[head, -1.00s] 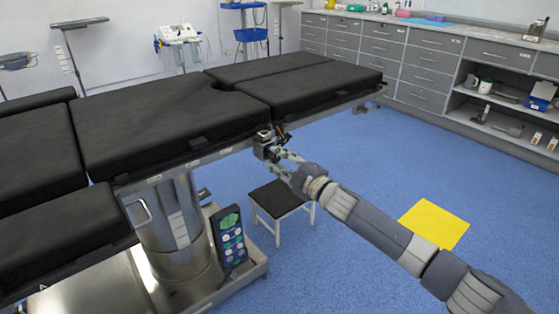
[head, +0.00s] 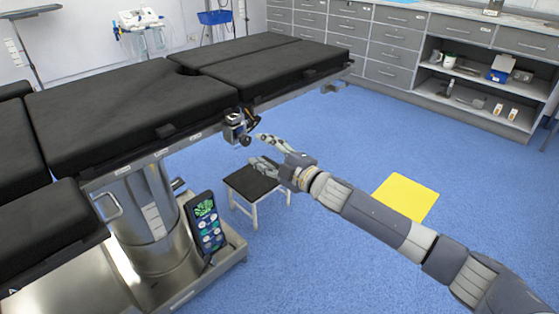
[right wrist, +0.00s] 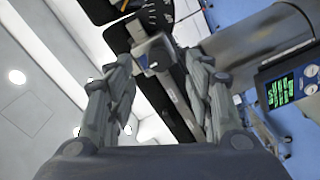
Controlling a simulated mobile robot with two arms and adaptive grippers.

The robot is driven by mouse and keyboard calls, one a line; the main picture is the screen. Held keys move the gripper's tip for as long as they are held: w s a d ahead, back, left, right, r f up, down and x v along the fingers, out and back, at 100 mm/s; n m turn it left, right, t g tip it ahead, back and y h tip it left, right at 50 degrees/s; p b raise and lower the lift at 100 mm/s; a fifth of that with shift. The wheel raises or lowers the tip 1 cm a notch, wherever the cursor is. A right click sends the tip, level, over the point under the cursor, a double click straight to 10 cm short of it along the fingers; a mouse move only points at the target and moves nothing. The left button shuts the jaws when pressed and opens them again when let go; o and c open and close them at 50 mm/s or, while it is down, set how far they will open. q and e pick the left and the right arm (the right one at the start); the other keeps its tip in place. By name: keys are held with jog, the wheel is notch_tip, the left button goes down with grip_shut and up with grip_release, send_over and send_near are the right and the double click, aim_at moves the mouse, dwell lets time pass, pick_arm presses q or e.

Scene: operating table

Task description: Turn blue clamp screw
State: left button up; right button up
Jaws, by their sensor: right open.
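The clamp (head: 234,127) is a small dark and grey block on the side rail of the operating table (head: 130,112). A dark round knob (head: 246,140) sticks out at its lower right; I cannot make out a clear blue colour on it. My right gripper (head: 257,149) is open, its fingers spread just right of and below the knob, apart from it. In the right wrist view the clamp (right wrist: 152,52) shows ahead between the open fingertips of the gripper (right wrist: 160,64). My left gripper is not in view.
A stool (head: 254,183) with a dark seat stands below the gripper. A hand control (head: 207,222) with a lit screen is near the table's column. A yellow sheet (head: 405,196) lies on the blue floor. Grey drawer cabinets (head: 393,50) line the back wall.

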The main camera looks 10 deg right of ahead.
jog(key=v, duration=0.6)
jog(key=shift+s, duration=0.15)
jog(key=shift+d+f, duration=0.1)
